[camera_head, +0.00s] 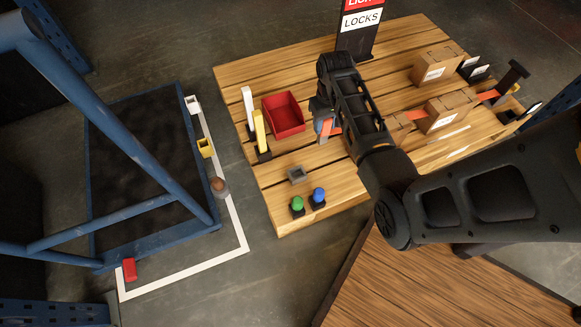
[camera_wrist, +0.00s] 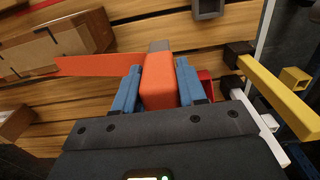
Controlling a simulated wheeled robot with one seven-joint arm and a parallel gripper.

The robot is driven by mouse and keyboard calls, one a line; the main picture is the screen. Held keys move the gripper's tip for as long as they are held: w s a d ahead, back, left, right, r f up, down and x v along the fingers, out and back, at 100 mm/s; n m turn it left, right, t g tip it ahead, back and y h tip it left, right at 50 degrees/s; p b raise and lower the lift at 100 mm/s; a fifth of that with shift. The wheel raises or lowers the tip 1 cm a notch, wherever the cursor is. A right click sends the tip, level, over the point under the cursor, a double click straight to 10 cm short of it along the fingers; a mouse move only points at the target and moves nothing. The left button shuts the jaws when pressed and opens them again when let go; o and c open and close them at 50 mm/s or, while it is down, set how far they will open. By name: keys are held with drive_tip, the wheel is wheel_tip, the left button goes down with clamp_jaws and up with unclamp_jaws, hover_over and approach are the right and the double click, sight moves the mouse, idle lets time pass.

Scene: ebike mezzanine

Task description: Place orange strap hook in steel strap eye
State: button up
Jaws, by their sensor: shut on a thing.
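The orange strap hook (camera_wrist: 160,85) is a block with a grey tip. My gripper (camera_wrist: 160,78) is shut on it, with one blue finger on each side in the wrist view. In the head view my gripper (camera_head: 325,122) is over the pallet, right of the red bin, and the hook is mostly hidden by my arm. An orange strap (camera_wrist: 100,66) runs left from the hook to a cardboard box. A small grey open-topped piece, apparently the steel strap eye (camera_head: 297,174), is near the pallet's front edge. It also shows at the wrist view's top (camera_wrist: 208,8), apart from the hook.
A red bin (camera_head: 284,114), a white post (camera_head: 248,105) and a yellow post (camera_head: 260,131) stand left of my gripper. Green (camera_head: 297,204) and blue (camera_head: 318,196) knobs sit at the front edge. Cardboard boxes (camera_head: 447,110) stand right. Bare planks surround the grey piece.

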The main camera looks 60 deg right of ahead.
drive_tip(key=w+a+f+b, duration=0.3)
drive_tip(key=a+f+b, duration=0.3)
drive_tip(key=a+f, duration=0.4)
drive_tip(key=shift+f, duration=0.2)
drive_tip(key=shift+a+f, duration=0.1)
drive_tip(key=shift+f, duration=0.05)
drive_tip(key=o, duration=1.2)
wheel_tip(320, 180, up, 12)
drive_tip(key=p, duration=0.5)
drive_tip(key=shift+s, duration=0.1)
